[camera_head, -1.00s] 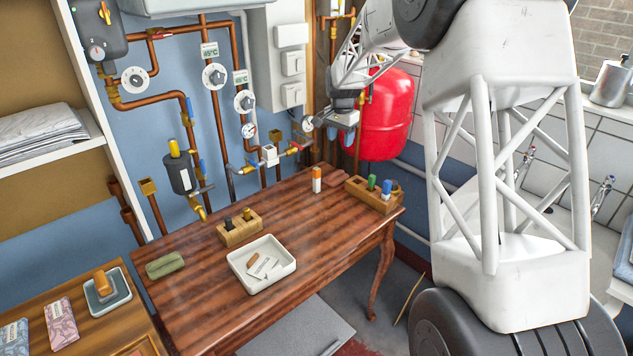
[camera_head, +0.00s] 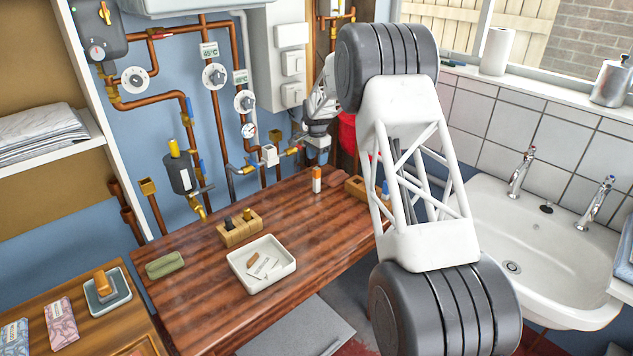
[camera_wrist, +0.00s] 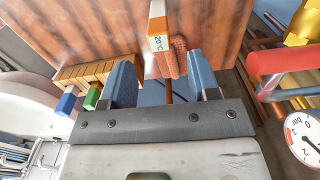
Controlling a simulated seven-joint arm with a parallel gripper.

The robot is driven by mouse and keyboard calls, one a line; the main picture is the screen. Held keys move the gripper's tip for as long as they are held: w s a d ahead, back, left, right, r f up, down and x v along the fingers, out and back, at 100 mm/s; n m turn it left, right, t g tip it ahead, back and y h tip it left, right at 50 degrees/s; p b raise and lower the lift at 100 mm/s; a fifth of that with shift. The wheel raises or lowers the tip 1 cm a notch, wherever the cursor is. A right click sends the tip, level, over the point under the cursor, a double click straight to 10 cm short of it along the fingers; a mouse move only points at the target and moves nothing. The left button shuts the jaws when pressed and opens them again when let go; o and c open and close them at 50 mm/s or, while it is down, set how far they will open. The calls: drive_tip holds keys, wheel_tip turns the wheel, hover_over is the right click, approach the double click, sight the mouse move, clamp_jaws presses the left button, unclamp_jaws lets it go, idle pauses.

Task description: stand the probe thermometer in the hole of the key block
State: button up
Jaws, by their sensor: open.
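The likely probe thermometer (camera_head: 316,180), white and orange, stands upright near the table's back edge. One wooden block (camera_head: 240,236) holds a dark and a brass-coloured piece. Another block (camera_wrist: 95,72) holds green and blue pieces; my arm partly covers it in the head view. I cannot tell which is the key block.
A white tray (camera_head: 238,262) with small items and a green object (camera_head: 165,265) lie on the table (camera_head: 205,300). A reddish-brown piece (camera_wrist: 179,55) lies close to the thermometer. Copper pipes, valves and a gauge (camera_wrist: 302,138) crowd the space behind the table.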

sight(317, 168)
drive_tip(key=shift+f, duration=0.1)
drive_tip(key=shift+f, duration=1.25)
drive_tip(key=shift+f, duration=0.15)
drive_tip(key=shift+d+f, duration=0.1)
drive_tip(key=shift+f, duration=2.35)
drive_tip(key=c, duration=1)
